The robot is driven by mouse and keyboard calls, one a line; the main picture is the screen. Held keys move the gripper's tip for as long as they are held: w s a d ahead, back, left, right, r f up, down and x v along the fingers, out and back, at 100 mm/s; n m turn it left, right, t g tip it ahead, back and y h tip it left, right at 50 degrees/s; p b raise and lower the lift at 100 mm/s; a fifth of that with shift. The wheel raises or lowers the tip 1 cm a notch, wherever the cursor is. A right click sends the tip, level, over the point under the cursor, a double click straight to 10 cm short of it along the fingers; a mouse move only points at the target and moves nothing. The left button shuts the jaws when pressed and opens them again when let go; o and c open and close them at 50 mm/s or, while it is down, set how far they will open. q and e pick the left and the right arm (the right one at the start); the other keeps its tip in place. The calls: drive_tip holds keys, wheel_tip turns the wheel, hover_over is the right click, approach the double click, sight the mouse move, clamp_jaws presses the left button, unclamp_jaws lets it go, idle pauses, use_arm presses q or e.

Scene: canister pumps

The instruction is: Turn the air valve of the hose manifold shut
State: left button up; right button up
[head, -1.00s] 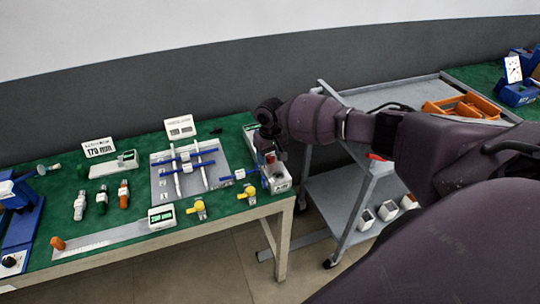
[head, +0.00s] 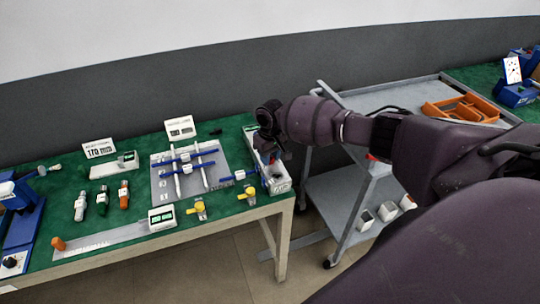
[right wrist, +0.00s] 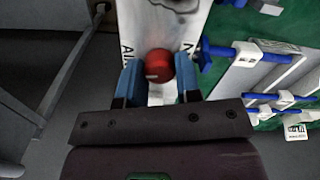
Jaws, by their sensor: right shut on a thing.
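The hose manifold (head: 279,186) is a pale block at the right end of the green table. In the right wrist view its white face (right wrist: 165,25) carries partly hidden lettering that starts with "AI" on the left and "N" on the right. A round red valve knob (right wrist: 160,66) with a pale mark sits on it. My right gripper (head: 269,156) is over the manifold, with its blue fingers on either side of the knob, shut on it. In the head view the gripper hides the knob. My left gripper is not in view.
Yellow valves (head: 246,192), a grey board with blue bars (head: 163,186) and small displays (head: 161,217) stand left of the manifold. A grey cart (head: 345,200) with an orange tray (head: 461,108) is on the right. Bare floor lies in front of the table.

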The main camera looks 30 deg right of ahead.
drive_tip(key=n, duration=0.3)
drive_tip(key=shift+n+p, duration=0.3)
drive_tip(key=n, duration=0.4)
drive_tip(key=shift+a+n, duration=0.1)
drive_tip(key=shift+n, duration=0.2)
drive_tip(key=n, duration=0.6)
drive_tip(key=shift+n, duration=1.1)
drive_tip(key=o, duration=0.9)
